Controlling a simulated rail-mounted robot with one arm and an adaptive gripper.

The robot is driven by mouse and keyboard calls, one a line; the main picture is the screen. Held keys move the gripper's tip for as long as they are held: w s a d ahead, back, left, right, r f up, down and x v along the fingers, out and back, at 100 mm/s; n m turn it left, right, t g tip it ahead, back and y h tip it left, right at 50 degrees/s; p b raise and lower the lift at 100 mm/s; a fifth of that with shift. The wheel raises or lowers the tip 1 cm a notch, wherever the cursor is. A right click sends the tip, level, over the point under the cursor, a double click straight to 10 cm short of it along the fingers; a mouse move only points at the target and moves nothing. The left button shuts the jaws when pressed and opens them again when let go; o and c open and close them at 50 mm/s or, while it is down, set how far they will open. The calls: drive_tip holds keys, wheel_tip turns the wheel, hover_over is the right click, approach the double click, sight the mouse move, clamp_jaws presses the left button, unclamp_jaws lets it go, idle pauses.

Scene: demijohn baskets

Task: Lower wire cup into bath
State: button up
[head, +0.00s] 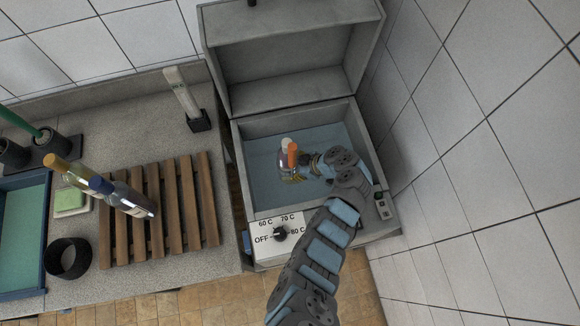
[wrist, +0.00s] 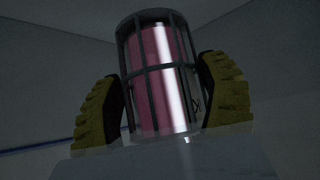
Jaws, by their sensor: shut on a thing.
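The bath (head: 262,209) is a grey box with its lid raised and blue water inside. My gripper (head: 294,178) reaches in from the right, over the bath's middle. It is shut on the wire cup (head: 287,160); in the wrist view, its two yellow ribbed fingers (wrist: 160,98) press on opposite sides of the wire cup (wrist: 147,75). The dark wire cage surrounds a shiny cylinder with pinkish-red contents. I cannot tell whether the cup's bottom touches the water.
The lid (head: 290,50) stands open behind. A control panel with a knob (head: 279,234) is on the bath's front. A tiled wall borders the right.

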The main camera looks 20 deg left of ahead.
drive_tip(key=shift+w+a+f+b, duration=0.1)
drive_tip(key=shift+w+f+b, duration=0.05)
drive_tip(key=shift+f+b, duration=1.1)
idle(1.2)
drive_tip(key=shift+r, duration=0.2)
drive_tip(key=shift+r, duration=1.95)
drive_tip(key=shift+r+p, duration=0.1)
drive_tip(key=shift+p, duration=0.2)
